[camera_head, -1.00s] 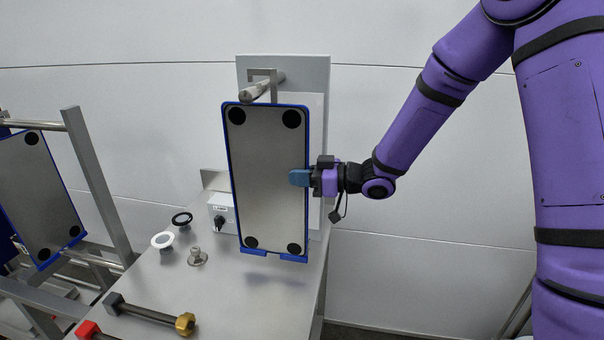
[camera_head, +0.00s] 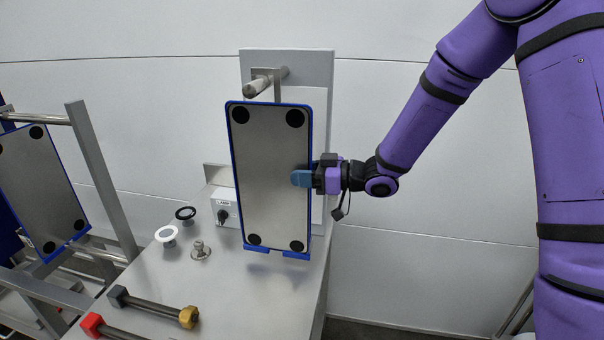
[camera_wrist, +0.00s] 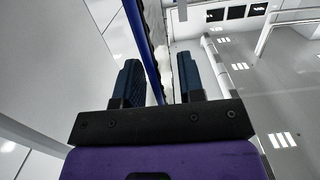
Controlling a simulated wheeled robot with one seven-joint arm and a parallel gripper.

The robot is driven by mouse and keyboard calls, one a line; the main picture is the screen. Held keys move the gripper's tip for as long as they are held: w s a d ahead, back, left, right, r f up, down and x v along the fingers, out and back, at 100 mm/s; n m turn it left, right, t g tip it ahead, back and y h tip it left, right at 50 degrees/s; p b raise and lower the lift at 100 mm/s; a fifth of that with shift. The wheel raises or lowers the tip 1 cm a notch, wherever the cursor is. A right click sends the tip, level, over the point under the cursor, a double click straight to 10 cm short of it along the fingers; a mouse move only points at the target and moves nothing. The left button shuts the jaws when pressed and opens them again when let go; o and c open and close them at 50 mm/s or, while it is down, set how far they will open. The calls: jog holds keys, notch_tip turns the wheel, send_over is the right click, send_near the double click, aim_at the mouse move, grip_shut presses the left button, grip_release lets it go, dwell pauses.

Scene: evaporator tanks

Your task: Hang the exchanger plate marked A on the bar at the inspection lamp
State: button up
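A grey exchanger plate (camera_head: 270,170) with a blue rim and black corner discs is upright in front of the back panel. A bracket (camera_head: 277,88) at its top reaches over the bar (camera_head: 262,84), and the plate appears to hang from it. No letter A is readable. My gripper (camera_head: 302,179) is at the plate's right edge, one finger showing in front of its face. In the wrist view, the fingers (camera_wrist: 158,80) stand either side of the plate's blue edge (camera_wrist: 152,50), with visible gaps, so they look open. A pale panel, possibly the inspection lamp (camera_head: 319,130), is partly hidden behind the plate.
A second plate (camera_head: 40,185) stands tilted in a metal rack (camera_head: 100,175) at left. On the bench (camera_head: 250,300) are a switch box (camera_head: 224,208), white ring (camera_head: 166,234), black ring (camera_head: 186,213), metal knob (camera_head: 200,250) and bars with a brass end (camera_head: 189,317) and red end (camera_head: 92,323).

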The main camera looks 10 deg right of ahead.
jog(key=f+v, duration=0.1)
jog(key=v, duration=0.9)
jog(key=w+d+r+m+t+h, duration=0.2)
jog(key=d+r+m+t+h, duration=0.2)
jog(key=d+r+t+h, duration=0.35)
jog(key=s+d+r+m+g+h, duration=0.2)
jog(key=s+d+r+m+h, duration=0.3)
jog(key=h, duration=0.3)
jog(key=s+r+m+g, duration=0.3)
jog(key=s+m+g, duration=0.2)
jog(key=s, duration=2)
jog(key=shift+s+r+g+h, duration=0.2)
jog(key=shift+g+h, duration=0.15)
jog(key=shift+g, duration=0.2)
